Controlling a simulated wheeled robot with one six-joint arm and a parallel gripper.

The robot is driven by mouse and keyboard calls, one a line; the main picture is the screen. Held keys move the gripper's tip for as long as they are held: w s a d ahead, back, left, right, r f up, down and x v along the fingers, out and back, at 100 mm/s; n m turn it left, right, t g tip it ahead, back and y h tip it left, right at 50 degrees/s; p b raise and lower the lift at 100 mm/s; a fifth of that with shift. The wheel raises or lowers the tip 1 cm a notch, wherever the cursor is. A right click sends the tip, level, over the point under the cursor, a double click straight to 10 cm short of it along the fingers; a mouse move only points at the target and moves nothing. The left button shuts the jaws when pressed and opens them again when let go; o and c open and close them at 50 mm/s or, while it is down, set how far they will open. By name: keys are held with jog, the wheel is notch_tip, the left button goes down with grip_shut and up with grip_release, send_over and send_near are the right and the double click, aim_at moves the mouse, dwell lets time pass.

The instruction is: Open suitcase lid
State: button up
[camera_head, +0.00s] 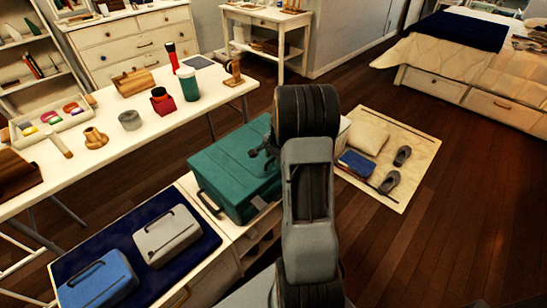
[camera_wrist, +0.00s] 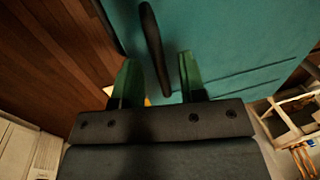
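The teal suitcase (camera_head: 235,165) is shut and lies flat on a low white cabinet, left of my arm in the head view. A black handle (camera_head: 208,203) shows on its left side there. In the wrist view the teal surface (camera_wrist: 225,45) fills the upper part. A black bar-like handle (camera_wrist: 152,40) stands out from it, between the two fingers of my gripper (camera_wrist: 157,58). The fingers are apart, with a visible gap on each side of the handle. Whether they touch the suitcase cannot be told. My arm hides the suitcase's right part in the head view.
A blue case (camera_head: 98,283) and a grey case (camera_head: 166,236) lie on a dark blue mat (camera_head: 130,250) nearby. A long white table (camera_head: 110,165) with cups and small objects stands behind. A floor mat (camera_head: 415,150) with slippers and a cushion lies right.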

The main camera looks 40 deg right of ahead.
grip_shut()
dwell(0.3)
